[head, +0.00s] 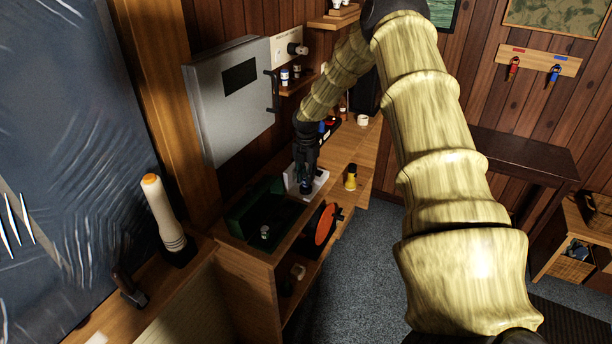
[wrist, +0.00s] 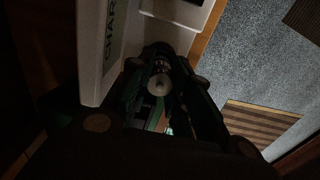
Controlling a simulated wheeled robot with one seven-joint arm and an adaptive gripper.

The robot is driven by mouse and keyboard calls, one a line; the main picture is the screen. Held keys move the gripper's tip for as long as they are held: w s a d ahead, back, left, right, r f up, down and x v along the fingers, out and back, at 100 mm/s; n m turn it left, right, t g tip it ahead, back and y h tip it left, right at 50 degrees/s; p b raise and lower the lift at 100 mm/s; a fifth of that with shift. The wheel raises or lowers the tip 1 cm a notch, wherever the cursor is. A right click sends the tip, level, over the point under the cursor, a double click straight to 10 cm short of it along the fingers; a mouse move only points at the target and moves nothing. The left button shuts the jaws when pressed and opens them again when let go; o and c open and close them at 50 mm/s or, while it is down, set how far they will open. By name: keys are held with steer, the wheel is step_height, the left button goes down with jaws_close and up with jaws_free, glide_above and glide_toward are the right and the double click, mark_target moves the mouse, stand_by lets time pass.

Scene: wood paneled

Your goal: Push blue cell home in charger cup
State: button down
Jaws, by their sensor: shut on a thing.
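The white charger (head: 319,182) stands on the wooden counter; it also shows in the wrist view (wrist: 92,50), with part of its lettering readable. My gripper (head: 305,183) points down at the charger and is shut on the blue cell. In the wrist view, a round, pale metal end of the cell (wrist: 156,85) shows between the fingers of my gripper (wrist: 155,95). The cell looks dark there and its colour is hard to read. The charger cup and the cell's lower end are hidden by the fingers, so I cannot tell how deep it sits.
An open green box (head: 257,211) with a small cell-like item lies in front-left. A grey wall cabinet (head: 228,100) rises close behind.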

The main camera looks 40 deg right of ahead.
mark_target(306, 174)
steer(key=shift+f+b, duration=0.6)
steer(key=shift+f, duration=0.65)
steer(key=c, duration=1.2)
jaws_free()
steer(key=shift+c, duration=0.2)
step_height(306, 174, up, 12)
